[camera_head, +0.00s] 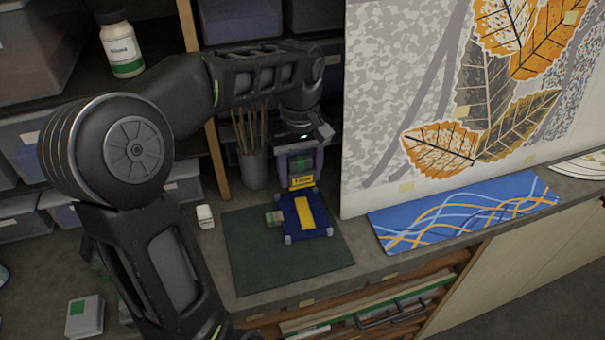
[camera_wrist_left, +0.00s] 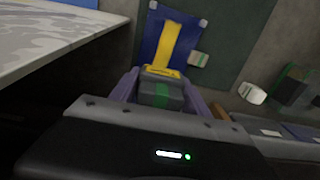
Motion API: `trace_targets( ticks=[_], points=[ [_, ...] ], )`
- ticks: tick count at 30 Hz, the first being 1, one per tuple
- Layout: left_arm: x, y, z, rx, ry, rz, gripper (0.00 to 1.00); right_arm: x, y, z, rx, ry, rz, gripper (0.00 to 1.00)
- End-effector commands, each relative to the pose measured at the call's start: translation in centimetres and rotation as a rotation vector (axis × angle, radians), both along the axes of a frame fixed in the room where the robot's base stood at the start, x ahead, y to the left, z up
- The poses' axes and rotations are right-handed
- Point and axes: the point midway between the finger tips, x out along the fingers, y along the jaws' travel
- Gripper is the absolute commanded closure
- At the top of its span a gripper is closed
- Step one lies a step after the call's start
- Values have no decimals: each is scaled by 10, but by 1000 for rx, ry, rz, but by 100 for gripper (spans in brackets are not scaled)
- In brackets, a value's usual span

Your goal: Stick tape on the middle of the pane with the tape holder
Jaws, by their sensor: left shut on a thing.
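A small blue pane (camera_head: 288,210) with pale corner pieces lies flat on a dark green mat (camera_head: 252,265); a yellow strip (camera_head: 305,213) runs along its middle. The pane and strip also show at the top of the left wrist view (camera_wrist_left: 150,38). My left gripper (camera_head: 299,165) points down by the pane's far edge. Its purple fingers are shut on the tape holder (camera_wrist_left: 158,93), a grey block with a green band and a yellow front edge. The holder is close to the pane and strip; I cannot tell whether it touches them. My right gripper is not in view.
A large leaf-painted panel (camera_head: 395,110) stands to the right, close to the gripper. A blue patterned board (camera_head: 462,212) lies before it.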

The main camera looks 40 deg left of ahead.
Motion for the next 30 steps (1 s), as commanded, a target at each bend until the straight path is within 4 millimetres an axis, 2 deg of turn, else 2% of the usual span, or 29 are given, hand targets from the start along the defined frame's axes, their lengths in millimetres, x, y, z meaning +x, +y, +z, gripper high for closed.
trace_targets(
  ticks=[1, 3, 8, 30],
  points=[
    [0, 1, 9, 0, -1, 0, 78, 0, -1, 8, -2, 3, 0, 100],
    [0, 2, 15, 0, -1, 0, 78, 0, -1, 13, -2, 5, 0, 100],
    [0, 4, 23, -1, -1, -2, 78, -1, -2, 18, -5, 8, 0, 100],
    [0, 5, 23, 0, 0, -3, 78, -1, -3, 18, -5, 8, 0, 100]
  ],
)
